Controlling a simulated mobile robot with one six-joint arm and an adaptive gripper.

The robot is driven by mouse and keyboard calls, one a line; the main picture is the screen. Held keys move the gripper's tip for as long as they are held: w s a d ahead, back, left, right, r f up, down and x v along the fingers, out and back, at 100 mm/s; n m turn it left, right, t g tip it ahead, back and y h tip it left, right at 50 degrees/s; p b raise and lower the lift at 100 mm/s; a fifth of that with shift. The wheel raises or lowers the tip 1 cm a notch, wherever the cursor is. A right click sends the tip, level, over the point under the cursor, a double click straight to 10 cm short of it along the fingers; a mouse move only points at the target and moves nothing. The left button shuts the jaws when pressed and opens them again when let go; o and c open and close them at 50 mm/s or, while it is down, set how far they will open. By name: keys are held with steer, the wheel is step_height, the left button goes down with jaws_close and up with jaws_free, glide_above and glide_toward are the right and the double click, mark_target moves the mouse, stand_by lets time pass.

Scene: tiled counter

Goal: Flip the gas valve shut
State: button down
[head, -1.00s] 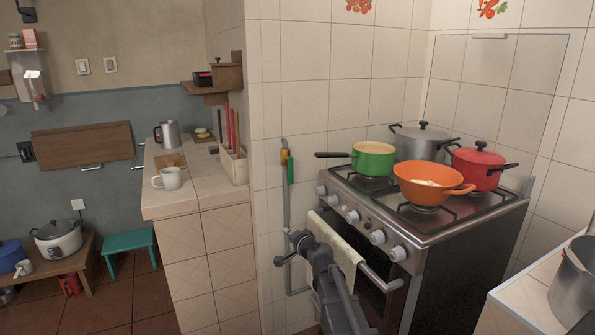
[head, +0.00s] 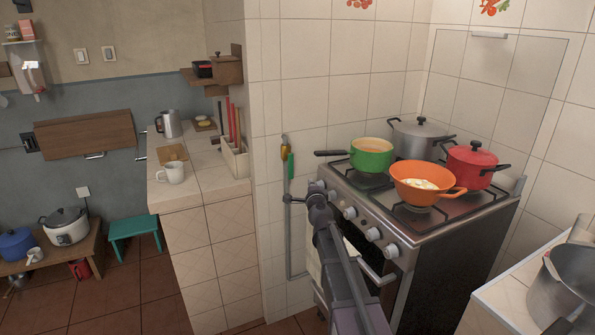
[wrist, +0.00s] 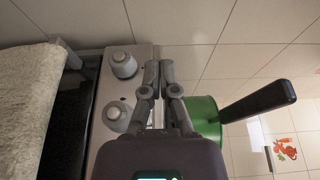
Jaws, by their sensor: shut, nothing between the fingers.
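The gas valve (head: 285,144) is a small yellow fitting on a thin grey pipe against the tiled wall, left of the stove. Its green lever (head: 290,167) hangs down, in line with the pipe. My arm reaches up in front of the stove's left front corner, its end appearing below and right of the lever. In the wrist view my gripper (wrist: 159,69) is shut and empty, in front of the wall tiles and beside the stove's knobs. The valve does not show in the wrist view.
The stove (head: 432,226) carries a green pan (head: 371,159), an orange pan (head: 424,189), a red pot (head: 470,172) and a grey pot. The green pan's black handle (head: 331,153) sticks out towards the valve. A tiled counter (head: 190,193) stands left of the pipe.

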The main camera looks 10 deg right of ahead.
mark_target(291, 167)
stand_by(0.4)
steer(key=w+a, duration=0.3)
steer(key=w, duration=0.6)
stand_by(0.6)
